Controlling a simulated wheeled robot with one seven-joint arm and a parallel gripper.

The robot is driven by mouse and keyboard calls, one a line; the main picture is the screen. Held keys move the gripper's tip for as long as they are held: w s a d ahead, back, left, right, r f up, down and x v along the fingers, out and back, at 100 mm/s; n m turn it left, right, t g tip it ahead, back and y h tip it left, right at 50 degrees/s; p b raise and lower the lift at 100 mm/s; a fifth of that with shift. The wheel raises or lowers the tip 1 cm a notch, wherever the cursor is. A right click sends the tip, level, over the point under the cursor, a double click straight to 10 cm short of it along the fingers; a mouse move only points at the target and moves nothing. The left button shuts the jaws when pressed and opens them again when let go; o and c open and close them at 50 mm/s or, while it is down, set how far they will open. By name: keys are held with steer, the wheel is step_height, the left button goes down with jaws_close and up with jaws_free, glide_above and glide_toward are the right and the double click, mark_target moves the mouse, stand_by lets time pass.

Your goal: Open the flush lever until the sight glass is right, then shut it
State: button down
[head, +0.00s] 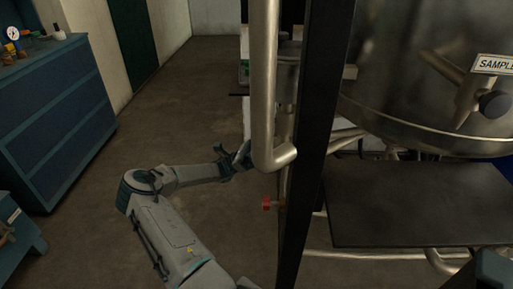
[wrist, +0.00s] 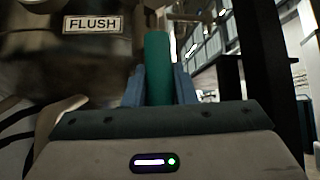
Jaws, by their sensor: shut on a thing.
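My gripper (wrist: 159,92) is shut on a teal-green upright handle (wrist: 157,55), which I take to be the flush lever. Its two blue fingers press the handle from left and right. A white FLUSH label (wrist: 93,24) is on the dark metal vessel to the left of the handle. In the head view my gripper (head: 242,158) reaches behind a vertical steel pipe, which hides the lever there. I cannot make out the sight glass in either view.
A steel pipe (head: 265,80) with a bend and a black post (head: 316,130) stand beside my gripper. A tank (head: 420,70) with a SAMPLE label (head: 495,65) is at right, above a dark shelf (head: 420,205). A red knob (head: 267,204) sits low. A blue cabinet (head: 50,110) stands left; floor between is clear.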

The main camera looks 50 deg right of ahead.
steer(key=shift+w+d+m+y, duration=0.1)
steer(key=shift+w+m+y, duration=0.05)
steer(key=shift+m+y, duration=0.3)
steer(key=c, duration=1.2)
jaws_free()
steer(key=v, duration=1.3)
steer(key=shift+w+f+b, duration=0.15)
steer(key=shift+f+b, duration=0.2)
steer(key=shift+f, duration=0.05)
